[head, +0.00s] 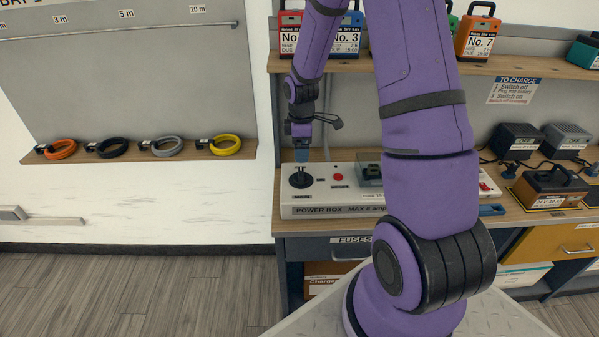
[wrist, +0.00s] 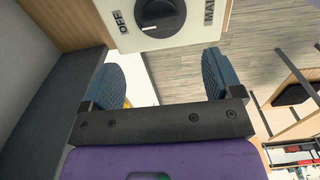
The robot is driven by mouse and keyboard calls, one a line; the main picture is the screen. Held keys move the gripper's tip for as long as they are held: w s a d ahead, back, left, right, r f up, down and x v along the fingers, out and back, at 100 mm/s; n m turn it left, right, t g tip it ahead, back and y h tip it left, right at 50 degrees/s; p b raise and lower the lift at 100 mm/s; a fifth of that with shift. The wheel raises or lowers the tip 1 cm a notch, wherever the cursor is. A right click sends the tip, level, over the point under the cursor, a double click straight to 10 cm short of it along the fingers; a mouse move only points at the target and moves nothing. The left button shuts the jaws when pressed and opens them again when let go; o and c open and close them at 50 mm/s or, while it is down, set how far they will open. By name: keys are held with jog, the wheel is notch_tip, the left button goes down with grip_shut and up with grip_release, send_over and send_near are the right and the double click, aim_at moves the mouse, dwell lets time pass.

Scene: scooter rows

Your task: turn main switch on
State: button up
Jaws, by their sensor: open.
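The main switch (head: 300,179) is a round black rotary knob at the left end of the white power box (head: 335,211). In the wrist view the knob (wrist: 159,17) shows at the top, between the labels OFF and MAIN. Its white mark lies on the side toward OFF. My gripper (head: 301,156) is above the knob and points down in the head view. In the wrist view my gripper (wrist: 163,62) has its two blue fingers wide apart with nothing between them. The knob lies beyond the fingertips, apart from them.
A red button (head: 337,177) and a grey-green block (head: 368,170) are on the box right of the knob. My arm hides part of the box. Coiled cables (head: 226,145) lie on the left shelf.

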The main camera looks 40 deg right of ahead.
aim_at(301, 172)
notch_tip(301, 172, down, 10)
jog(key=shift+r, duration=0.25)
dwell(0.3)
jog(key=c, duration=0.9)
